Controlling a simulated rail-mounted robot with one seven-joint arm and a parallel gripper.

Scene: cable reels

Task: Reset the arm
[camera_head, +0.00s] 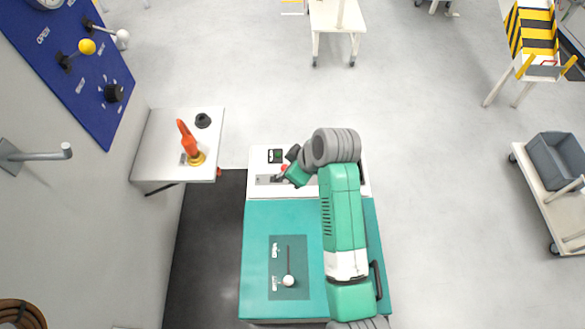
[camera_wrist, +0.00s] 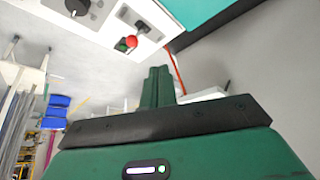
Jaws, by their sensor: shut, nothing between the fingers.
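My arm is folded over the green-topped console (camera_head: 265,225) in the head view, with its grey joint bent above the console's white back panel. My gripper (camera_wrist: 158,72) points up the picture in the wrist view. Its two green fingers are together with nothing between them. In the head view the green hand hangs over the white panel and its fingertips are hard to make out. A red button (camera_wrist: 132,41) on the white panel lies beyond the fingers, to their left, and the gripper appears apart from it.
A lever with a white knob (camera_head: 288,280) is on the console. A small table (camera_head: 150,160) at left carries an orange-handled object (camera_head: 188,140) and a black ring (camera_head: 203,120). A blue board (camera_head: 65,70) and a grey peg (camera_head: 40,155) are on the wall.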

